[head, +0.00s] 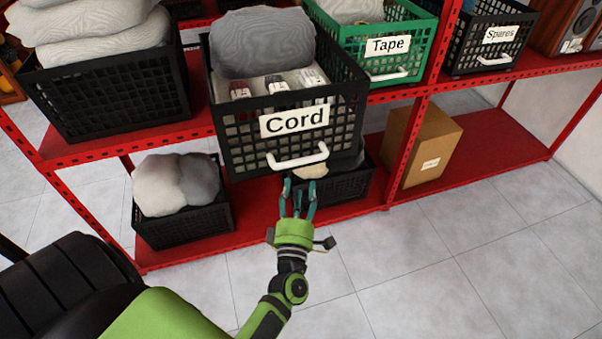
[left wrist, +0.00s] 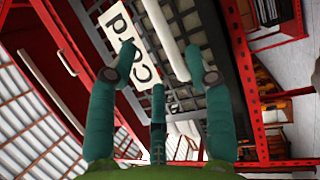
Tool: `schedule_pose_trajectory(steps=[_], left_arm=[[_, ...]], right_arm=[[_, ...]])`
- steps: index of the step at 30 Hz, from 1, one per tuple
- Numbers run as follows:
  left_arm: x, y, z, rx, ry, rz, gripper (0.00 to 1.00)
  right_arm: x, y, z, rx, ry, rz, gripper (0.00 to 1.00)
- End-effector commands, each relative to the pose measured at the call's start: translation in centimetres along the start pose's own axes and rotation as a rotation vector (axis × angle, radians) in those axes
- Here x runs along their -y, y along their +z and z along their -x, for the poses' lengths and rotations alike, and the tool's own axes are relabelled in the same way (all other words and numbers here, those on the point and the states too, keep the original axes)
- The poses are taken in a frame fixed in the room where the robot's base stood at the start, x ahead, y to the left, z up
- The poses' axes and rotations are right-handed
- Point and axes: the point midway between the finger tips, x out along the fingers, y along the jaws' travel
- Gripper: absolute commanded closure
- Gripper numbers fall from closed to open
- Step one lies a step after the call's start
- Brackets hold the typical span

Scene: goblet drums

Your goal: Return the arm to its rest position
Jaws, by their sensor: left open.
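My left gripper (head: 299,189) is open and empty, its fingers pointing up toward the shelf. It is just below the white handle (head: 298,156) of the black crate (head: 238,153) labelled "Cord". In the head view a small gap shows between fingertips and handle. In the left wrist view the open fingers (left wrist: 165,66) spread in the foreground, with the handle (left wrist: 166,38) and the "Cord" label (left wrist: 133,47) beyond them. The "Cord" crate juts out past the shelf's front edge and holds a grey sack (head: 262,42) and several small items. My right gripper is not in view.
A red shelf (head: 495,145) holds a green "Tape" crate (head: 412,50), a black "Spares" crate (head: 470,45) and a cardboard box (head: 420,148). Sack-filled black crates (head: 110,95) stand at left. The tiled floor (head: 450,260) in front is clear at right.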

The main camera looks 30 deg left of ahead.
Motion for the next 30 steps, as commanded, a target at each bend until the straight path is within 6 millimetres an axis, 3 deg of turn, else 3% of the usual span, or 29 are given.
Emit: schedule_pose_trajectory(steps=[6,23,26,29,30], left_arm=[[0.0,0.0,2.2,0.0,0.001,-0.001,0.49],[0.1,0.1,2.4,0.001,-0.001,-0.002,0.49],[1.2,0.8,2.7,0.036,-0.025,-0.039,0.49],[4.7,2.8,4.0,0.136,-0.09,-0.152,0.49],[6.7,3.9,4.9,0.197,-0.127,-0.218,0.49]], right_arm=[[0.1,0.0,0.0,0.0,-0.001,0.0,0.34],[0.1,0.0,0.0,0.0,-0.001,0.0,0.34],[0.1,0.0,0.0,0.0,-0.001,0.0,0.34],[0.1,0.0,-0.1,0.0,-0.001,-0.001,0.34],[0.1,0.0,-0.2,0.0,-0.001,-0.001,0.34]])
